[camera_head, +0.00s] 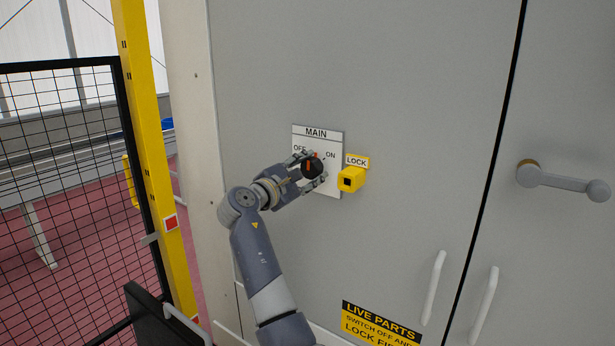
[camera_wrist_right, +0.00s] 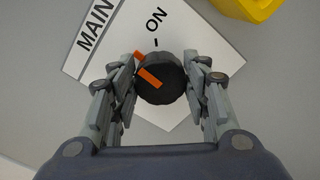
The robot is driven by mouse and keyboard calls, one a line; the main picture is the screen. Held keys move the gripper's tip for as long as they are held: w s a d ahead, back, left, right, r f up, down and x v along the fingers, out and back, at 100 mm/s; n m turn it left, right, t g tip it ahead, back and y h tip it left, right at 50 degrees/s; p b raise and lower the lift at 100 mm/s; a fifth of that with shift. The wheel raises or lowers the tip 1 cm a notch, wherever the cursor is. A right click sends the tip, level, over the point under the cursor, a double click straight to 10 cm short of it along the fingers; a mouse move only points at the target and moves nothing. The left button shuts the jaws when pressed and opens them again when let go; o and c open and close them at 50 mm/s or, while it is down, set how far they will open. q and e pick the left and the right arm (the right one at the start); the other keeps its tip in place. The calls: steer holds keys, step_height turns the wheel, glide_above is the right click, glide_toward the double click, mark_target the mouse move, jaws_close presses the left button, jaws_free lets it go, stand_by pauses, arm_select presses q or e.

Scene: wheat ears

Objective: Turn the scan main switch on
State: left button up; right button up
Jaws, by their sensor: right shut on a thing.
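The main switch is a round black knob (camera_head: 312,168) with an orange pointer mark, on a white plate (camera_head: 331,186) lettered MAIN, OFF and ON. My right gripper (camera_head: 313,172) is shut on the knob, one finger on each side. In the right wrist view the knob (camera_wrist_right: 161,80) sits between the fingers of the gripper (camera_wrist_right: 163,85). Its orange mark points to the upper left of that picture, off the ON tick and roughly towards the plate's MAIN edge. The OFF lettering is hidden in that view. My left gripper is not in view.
A yellow lock block (camera_head: 351,180) sticks out just right of the plate. A yellow post (camera_head: 148,130) and black mesh fence (camera_head: 70,190) stand at left.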

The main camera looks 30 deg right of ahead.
steer(key=m+b, duration=0.4)
steer(key=m, duration=0.2)
steer(key=shift+d+f, duration=0.1)
steer(key=shift+m+b, duration=0.65)
steer(key=shift+m, duration=0.45)
steer(key=shift+r, duration=0.2)
steer(key=o, duration=1.1)
steer(key=shift+w+d+f, duration=0.1)
steer(key=shift+f, duration=0.1)
steer(key=v, duration=1.2)
steer(key=shift+f, duration=0.15)
